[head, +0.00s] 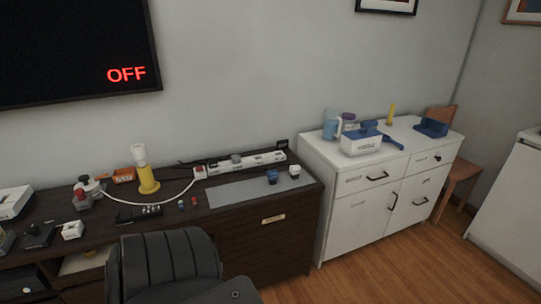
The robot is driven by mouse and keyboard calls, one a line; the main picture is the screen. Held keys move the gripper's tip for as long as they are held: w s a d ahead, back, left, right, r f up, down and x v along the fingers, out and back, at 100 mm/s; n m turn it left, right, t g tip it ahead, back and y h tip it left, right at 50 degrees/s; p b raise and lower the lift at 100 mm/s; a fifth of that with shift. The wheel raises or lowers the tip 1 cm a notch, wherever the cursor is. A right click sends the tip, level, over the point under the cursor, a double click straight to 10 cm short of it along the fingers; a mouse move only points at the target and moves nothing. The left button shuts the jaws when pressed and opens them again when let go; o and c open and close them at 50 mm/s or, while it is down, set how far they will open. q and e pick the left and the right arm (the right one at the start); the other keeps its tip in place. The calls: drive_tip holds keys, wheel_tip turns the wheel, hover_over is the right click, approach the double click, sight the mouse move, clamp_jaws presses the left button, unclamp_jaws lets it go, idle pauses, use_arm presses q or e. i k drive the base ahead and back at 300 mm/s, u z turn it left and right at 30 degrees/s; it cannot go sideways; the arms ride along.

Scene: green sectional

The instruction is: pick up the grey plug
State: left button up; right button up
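A small grey block, which looks like the grey plug (236,158), sits at the white power strip (251,164) toward the back of the dark wooden desk (262,240). I cannot tell whether it is plugged in or rests on top. A blue plug (272,177) and a white plug (294,170) are in front of the strip, on or by a grey mat (235,194). Neither of my grippers shows in the head view.
A black padded chair (168,262) stands before the desk. A yellow lamp (148,180), a white cable and a black remote-like object (138,214) lie left of the mat. A white cabinet (365,209) stands right of the desk. Wooden floor is open in front of it.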

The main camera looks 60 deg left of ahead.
sight(237, 158)
drive_tip(key=u, duration=0.1)
drive_tip(key=i, duration=2.05)
drive_tip(key=u, duration=0.6)
